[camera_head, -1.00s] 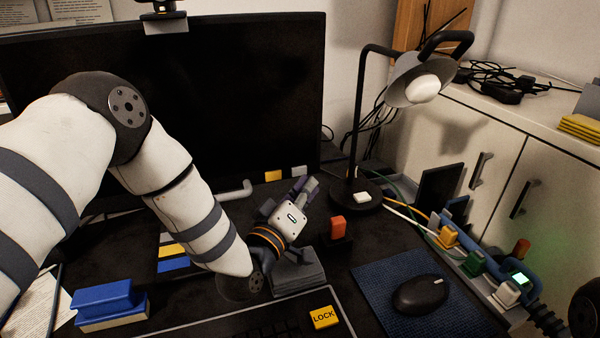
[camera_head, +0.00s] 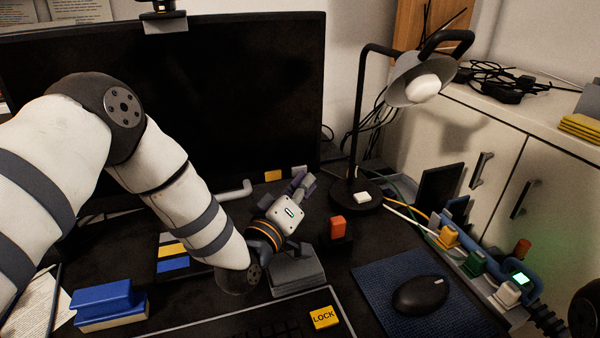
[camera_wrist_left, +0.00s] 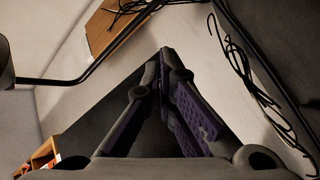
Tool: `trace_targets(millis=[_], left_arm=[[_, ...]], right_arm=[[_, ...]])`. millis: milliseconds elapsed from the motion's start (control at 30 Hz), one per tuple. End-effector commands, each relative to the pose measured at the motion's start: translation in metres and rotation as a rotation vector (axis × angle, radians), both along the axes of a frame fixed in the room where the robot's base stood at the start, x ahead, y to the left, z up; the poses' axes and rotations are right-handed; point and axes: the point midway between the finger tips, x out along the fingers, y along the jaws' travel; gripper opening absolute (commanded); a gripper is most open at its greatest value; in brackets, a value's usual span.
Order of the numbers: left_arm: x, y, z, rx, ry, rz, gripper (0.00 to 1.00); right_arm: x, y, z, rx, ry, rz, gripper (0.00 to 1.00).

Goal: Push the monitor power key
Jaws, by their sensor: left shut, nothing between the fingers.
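The black monitor (camera_head: 230,90) stands at the back of the desk. On its lower right edge are a yellow key (camera_head: 273,176) and, to the right, a pale key (camera_head: 299,169); I cannot tell from markings which is the power key. My left gripper (camera_head: 304,181) is shut and empty, its tips close in front of the pale key and partly covering it. I cannot tell whether they touch. In the left wrist view the shut fingers (camera_wrist_left: 162,62) meet at a point, and the keys cannot be made out. My right gripper is not in view.
A desk lamp (camera_head: 360,130) stands just right of the gripper. An orange rocker switch (camera_head: 338,227) is below it.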

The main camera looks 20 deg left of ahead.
Motion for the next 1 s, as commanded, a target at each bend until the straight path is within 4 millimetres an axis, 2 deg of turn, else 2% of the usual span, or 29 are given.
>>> trace_targets(millis=[467,767,1000], left_arm=[[0.003,0.002,0.0,0.0,0.001,0.001,0.0],[-0.011,-0.007,0.003,0.0,-0.002,-0.001,0.0],[-0.012,-0.008,0.0,0.0,0.0,0.0,0.0]], right_arm=[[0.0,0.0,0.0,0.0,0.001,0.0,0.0],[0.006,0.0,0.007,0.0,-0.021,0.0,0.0],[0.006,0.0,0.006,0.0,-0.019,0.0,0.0]])
